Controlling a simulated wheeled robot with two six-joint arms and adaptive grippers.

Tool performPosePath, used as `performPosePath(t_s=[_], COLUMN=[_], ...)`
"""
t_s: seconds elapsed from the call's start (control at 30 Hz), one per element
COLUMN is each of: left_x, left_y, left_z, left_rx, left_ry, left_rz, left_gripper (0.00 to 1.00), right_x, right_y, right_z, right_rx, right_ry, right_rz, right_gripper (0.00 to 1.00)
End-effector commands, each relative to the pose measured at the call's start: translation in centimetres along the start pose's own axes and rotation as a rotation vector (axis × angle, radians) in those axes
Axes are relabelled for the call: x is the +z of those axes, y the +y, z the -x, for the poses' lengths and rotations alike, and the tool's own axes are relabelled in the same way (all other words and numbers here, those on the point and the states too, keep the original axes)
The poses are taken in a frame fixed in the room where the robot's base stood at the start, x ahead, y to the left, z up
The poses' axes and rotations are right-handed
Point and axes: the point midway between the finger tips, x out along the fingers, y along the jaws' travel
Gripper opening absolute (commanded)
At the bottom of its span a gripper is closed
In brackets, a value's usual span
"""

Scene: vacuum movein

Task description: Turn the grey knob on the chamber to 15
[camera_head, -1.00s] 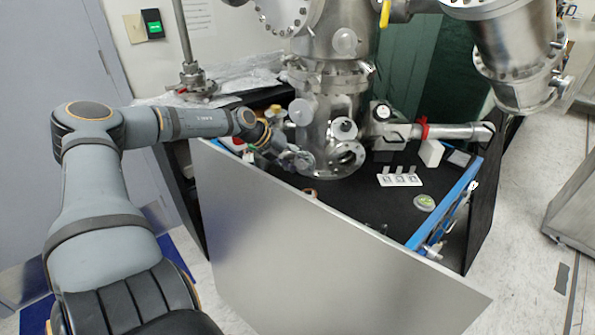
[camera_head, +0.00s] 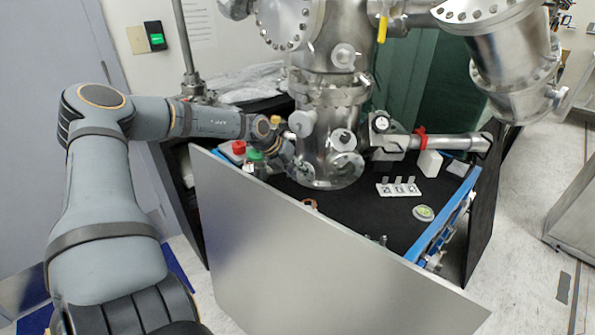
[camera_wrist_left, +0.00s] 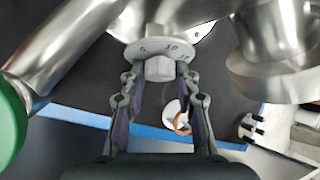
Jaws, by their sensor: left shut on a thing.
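The steel chamber (camera_head: 318,140) stands on the black bench top. In the left wrist view, the grey knob (camera_wrist_left: 158,68) sticks out from a grey dial (camera_wrist_left: 158,50) with numbers on it; 10 and what looks like 15 are legible right of the middle. My left gripper (camera_wrist_left: 160,82) has its fingers on both sides of the knob and is shut on it. In the head view, my left gripper (camera_head: 300,166) is at the lower left of the chamber, and the knob is hard to make out there. My right gripper is not in view.
A red cap (camera_head: 238,147) and a green cap (camera_head: 256,155) are close beside my left wrist. A white tray (camera_head: 398,189) and a small green-topped dish (camera_head: 423,213) lie on the bench right of the chamber. A large metal panel (camera_head: 290,255) stands along the near side.

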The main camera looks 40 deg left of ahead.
Motion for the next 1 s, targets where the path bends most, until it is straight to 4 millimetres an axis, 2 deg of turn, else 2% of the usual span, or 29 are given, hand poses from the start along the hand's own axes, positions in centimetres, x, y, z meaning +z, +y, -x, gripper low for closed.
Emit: performPosePath(t_s=[0.13, 0.43, 0.47, 0.6, 1.0], left_x=[-0.03, -0.05, -0.05, -0.04, -0.02], left_y=[-0.18, -0.16, -0.16, -0.16, -0.17], left_z=[0.02, -0.03, -0.03, -0.03, -0.01], left_rx=[0.068, 0.073, 0.073, 0.073, 0.072], left_ry=[0.001, 0.0, 0.0, 0.0, 0.0], left_rz=[-0.078, -0.084, -0.084, -0.083, -0.083], left_gripper=[0.0, 0.0, 0.35, 0.54, 0.54], right_x=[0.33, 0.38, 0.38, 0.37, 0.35], right_y=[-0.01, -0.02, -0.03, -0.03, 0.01], right_z=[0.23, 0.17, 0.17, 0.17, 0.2], right_rx=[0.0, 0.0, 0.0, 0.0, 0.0], right_ry=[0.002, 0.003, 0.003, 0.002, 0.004], right_rz=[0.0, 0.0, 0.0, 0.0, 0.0], right_gripper=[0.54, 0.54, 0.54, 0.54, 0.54])
